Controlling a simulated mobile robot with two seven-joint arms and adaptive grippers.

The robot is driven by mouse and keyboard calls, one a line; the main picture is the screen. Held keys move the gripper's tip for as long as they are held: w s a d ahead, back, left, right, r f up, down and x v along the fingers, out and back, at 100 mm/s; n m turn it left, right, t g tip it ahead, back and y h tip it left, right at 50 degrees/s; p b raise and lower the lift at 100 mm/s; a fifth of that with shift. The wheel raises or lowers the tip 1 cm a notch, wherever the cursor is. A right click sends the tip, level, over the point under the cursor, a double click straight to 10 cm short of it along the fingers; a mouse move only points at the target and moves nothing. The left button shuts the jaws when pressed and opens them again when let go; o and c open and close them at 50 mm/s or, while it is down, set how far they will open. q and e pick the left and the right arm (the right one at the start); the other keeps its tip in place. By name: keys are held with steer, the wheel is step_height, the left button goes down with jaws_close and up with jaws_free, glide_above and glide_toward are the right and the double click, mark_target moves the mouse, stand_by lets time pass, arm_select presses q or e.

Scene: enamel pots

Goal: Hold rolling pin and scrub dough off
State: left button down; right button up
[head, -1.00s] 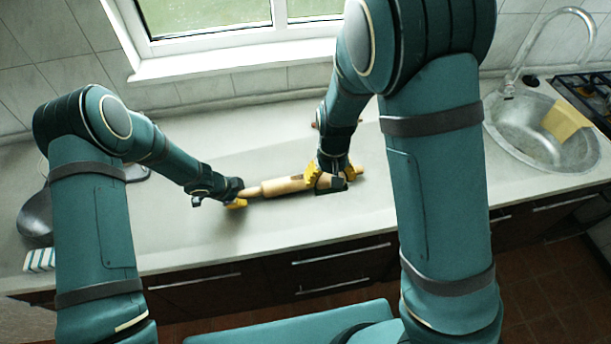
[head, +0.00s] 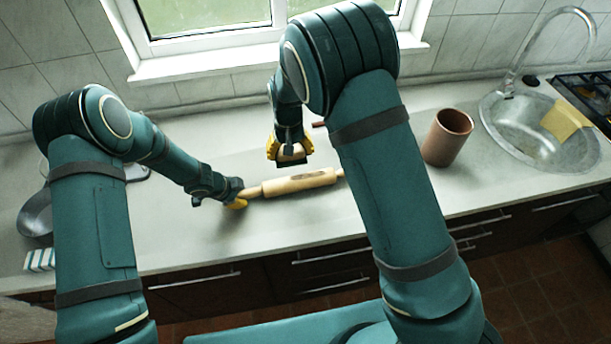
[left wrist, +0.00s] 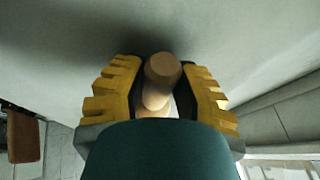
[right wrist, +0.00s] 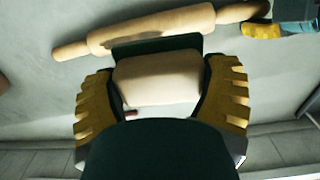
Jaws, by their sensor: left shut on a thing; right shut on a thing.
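The wooden rolling pin (head: 298,182) lies at a slant over the counter, with a darker patch on its barrel. My left gripper (head: 238,196) is shut on its left handle; the left wrist view shows the handle end (left wrist: 162,70) between the yellow fingers. My right gripper (head: 290,148) is behind the pin, apart from it. It is shut on a pale block with a dark green edge, likely a scrubbing brush (right wrist: 157,78). In the right wrist view the rolling pin (right wrist: 150,28) lies beyond the block's dark edge.
A brown cylindrical pot (head: 447,137) stands to the right of my right arm. The sink (head: 525,140) with a yellow cloth (head: 566,118) is at the far right. A dark pan (head: 36,212) and a striped cloth (head: 40,260) are at the left. The counter's front middle is clear.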

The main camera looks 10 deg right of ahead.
mark_target(322, 173)
steer(key=shift+w+a+f, duration=0.1)
steer(key=shift+w+a, duration=0.05)
steer(key=shift+f, duration=3.45)
steer(key=shift+f, duration=1.5)
steer(key=shift+w+d+r, duration=0.1)
steer(key=shift+w+d, duration=0.05)
steer(key=shift+d, duration=2.35)
steer(key=shift+w+d, duration=0.15)
steer(key=shift+d, duration=2.4)
steer(key=shift+a, duration=0.15)
